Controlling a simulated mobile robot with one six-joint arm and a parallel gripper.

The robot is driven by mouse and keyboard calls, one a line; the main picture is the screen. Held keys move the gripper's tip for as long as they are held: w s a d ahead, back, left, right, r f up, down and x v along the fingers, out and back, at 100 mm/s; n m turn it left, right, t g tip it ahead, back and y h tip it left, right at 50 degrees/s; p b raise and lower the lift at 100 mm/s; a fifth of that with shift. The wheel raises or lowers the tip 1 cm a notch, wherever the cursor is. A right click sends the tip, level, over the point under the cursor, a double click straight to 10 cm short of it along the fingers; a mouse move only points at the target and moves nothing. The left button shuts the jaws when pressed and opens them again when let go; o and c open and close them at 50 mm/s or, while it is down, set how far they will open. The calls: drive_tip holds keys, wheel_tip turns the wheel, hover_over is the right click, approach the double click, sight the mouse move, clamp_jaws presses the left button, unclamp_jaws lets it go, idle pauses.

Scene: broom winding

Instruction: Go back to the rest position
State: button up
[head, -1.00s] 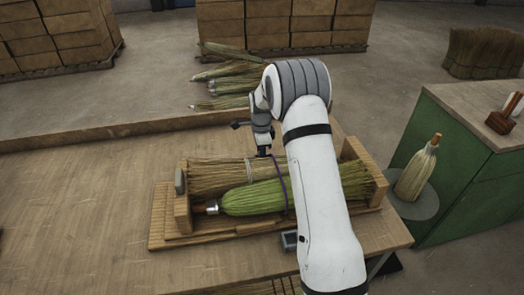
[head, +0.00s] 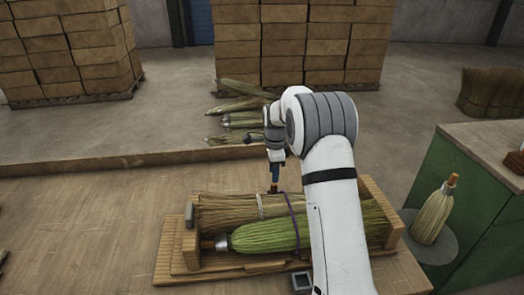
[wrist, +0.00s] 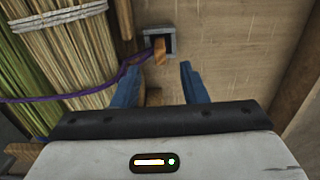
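My gripper (head: 274,186) is over the back side of a wooden cradle (head: 188,248) in the head view. In the wrist view my gripper (wrist: 160,82) shows two blue fingers spread apart with nothing between them. A small wooden peg (wrist: 160,52) stands at a grey square fitting (wrist: 167,34) just beyond the fingertips. A purple cord (wrist: 60,98) runs from near the peg across the bristles. In the head view the cord (head: 291,212) crosses a green broom (head: 262,236) and a tan bundle (head: 228,212) in the cradle.
A grey round stand (head: 447,248) holds an upright broom (head: 434,212) beside a green cabinet (head: 480,220) at right. Loose brooms (head: 238,105) lie behind the bench (head: 80,220). Stacked boxes (head: 310,45) stand farther back. The bench's left side is mostly clear.

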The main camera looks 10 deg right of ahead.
drive_tip(key=s+r+n+t, duration=0.1)
drive_tip(key=s+r+n, duration=0.8)
drive_tip(key=s+r, duration=0.6)
drive_tip(key=s+f+n+t, duration=0.1)
drive_tip(key=s+n, duration=0.8)
drive_tip(key=s, duration=1.4)
drive_tip(key=shift+d+f+t, duration=0.2)
drive_tip(key=shift+f+t, duration=0.2)
drive_tip(key=shift+f, duration=0.25)
